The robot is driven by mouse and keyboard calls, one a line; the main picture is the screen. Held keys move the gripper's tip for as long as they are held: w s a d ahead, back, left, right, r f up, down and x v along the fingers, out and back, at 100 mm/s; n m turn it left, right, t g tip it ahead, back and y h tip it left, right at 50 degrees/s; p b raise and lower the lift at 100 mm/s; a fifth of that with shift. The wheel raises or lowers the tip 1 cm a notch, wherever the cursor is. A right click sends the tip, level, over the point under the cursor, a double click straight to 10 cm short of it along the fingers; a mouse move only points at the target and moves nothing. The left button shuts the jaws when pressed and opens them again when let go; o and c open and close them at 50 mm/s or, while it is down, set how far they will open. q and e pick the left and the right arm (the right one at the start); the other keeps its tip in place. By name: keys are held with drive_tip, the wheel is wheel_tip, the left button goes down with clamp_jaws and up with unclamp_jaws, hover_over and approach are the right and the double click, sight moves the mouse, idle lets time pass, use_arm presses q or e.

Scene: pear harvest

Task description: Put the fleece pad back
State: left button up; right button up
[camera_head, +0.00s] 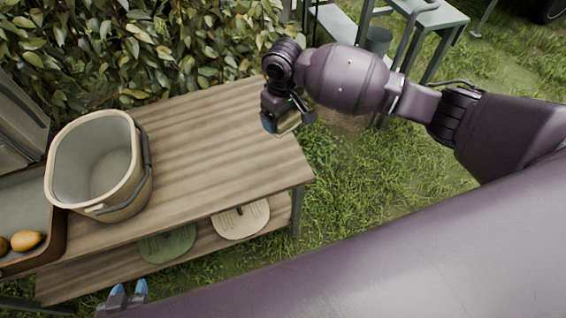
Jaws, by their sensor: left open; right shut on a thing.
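My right gripper (282,122) is above the right end of the wooden table and points down. It is shut on a small pale tan thing (288,121), mostly hidden by the fingers; I cannot tell for sure that it is the fleece pad. My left gripper (129,291) shows at the bottom left, with blue fingertips apart and nothing between them. On the lower shelf lie a green flat pad (167,245) and a cream flat pad (242,220), both partly hidden by the tabletop.
The wooden table (200,140) is clear across its middle and right. A cream bucket (125,200) with a dark handle stands on its left. A tray (60,235) with yellow-orange fruit lies at far left. A leafy hedge is behind; a grey-green stand (440,18) is on the grass.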

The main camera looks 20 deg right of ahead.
drive_tip(key=b, duration=0.3)
approach(283, 165)
drive_tip(key=shift+f, duration=0.35)
wheel_tip(283, 165, down, 6)
drive_tip(key=shift+s+r+b, duration=0.1)
drive_tip(key=shift+r+b, duration=0.1)
drive_tip(key=shift+b, duration=0.9)
drive_tip(key=shift+f, duration=0.1)
use_arm(q)
drive_tip(key=f, duration=0.4)
drive_tip(key=shift+w+d, duration=0.2)
drive_tip(key=shift+d, duration=0.05)
use_arm(e)
drive_tip(key=o, duration=0.6)
